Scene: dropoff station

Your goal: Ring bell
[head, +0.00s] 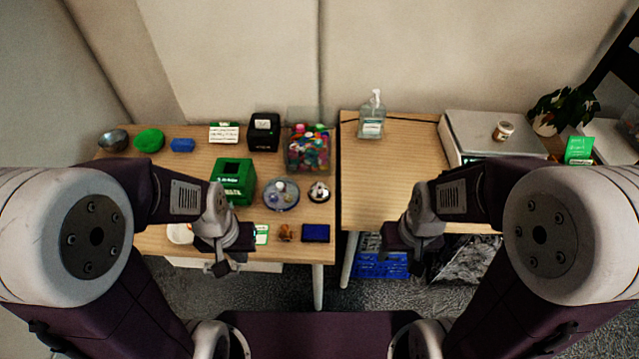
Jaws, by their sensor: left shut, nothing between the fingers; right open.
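A small silver dome with a dark base, which looks like the bell (319,192), sits on the left wooden table (203,163) near its right edge. My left gripper (221,268) is shut and empty at the front edge of the left table, left of the bell and closer to me. My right gripper (416,268) is open and empty in front of the right table (375,185), to the right of the bell. Neither gripper touches the bell.
Beside the bell are a round dish (281,207) with small items and a dark blue pad (316,233). A green box (243,172) and a clear tub (307,171) of colourful pieces stand nearby. A pump bottle (372,116) and scale (470,125) are on the right table.

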